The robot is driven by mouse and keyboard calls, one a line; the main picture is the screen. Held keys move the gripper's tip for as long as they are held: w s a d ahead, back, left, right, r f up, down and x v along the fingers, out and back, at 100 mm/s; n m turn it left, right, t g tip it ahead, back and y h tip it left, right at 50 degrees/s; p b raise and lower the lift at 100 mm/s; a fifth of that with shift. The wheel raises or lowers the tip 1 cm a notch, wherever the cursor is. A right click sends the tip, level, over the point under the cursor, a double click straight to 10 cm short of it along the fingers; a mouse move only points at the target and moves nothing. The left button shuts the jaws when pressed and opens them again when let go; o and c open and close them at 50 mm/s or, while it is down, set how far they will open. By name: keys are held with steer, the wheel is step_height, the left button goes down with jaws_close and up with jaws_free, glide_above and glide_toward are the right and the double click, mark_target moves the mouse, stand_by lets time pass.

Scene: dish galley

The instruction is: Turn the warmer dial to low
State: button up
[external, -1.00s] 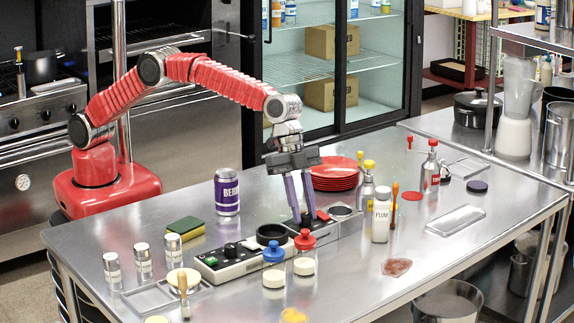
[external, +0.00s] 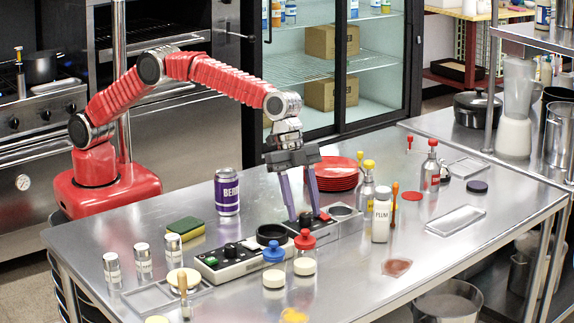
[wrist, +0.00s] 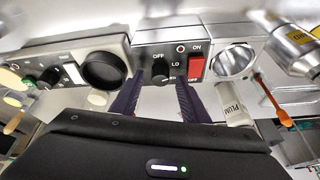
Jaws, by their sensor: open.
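The warmer dial (wrist: 160,72) is a small black knob on a grey panel, with OFF and LO printed above and to its right in the wrist view. Its pointer is too small to read. My gripper (wrist: 161,84) is open, its two purple fingers coming up on either side of the dial, with the knob between the tips. I cannot tell if they touch it. In the external view my gripper (external: 304,216) points down at the warmer panel (external: 346,227), and its fingers partly hide the dial.
A red rocker switch (wrist: 196,68) sits just right of the dial. A round metal well (wrist: 234,62) is further right, a black ring (wrist: 104,70) left. Red-topped (external: 304,239) and blue-topped (external: 273,251) jars stand in front. A plum shaker (external: 381,221) stands right of the panel.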

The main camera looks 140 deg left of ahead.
steer(key=v, duration=1.3)
steer(key=shift+w+r, duration=0.1)
steer(key=s+d+f+n+g, duration=0.1)
steer(key=s+d+f+n, duration=0.15)
steer(key=s+f, duration=0.4)
steer(key=s+d+r, duration=0.2)
steer(key=s+d, duration=0.5)
steer(key=s, duration=0.6)
steer(key=s+d+r+t, duration=0.1)
steer(key=s+d, duration=0.5)
steer(key=s, duration=0.6)
steer(key=s+d+r+t, duration=0.1)
steer(key=s+d+r, duration=0.2)
steer(key=s+d, duration=0.4)
steer(key=shift+s+d+y, duration=0.3)
steer(key=shift+s+d, duration=0.05)
steer(key=shift+s, duration=3)
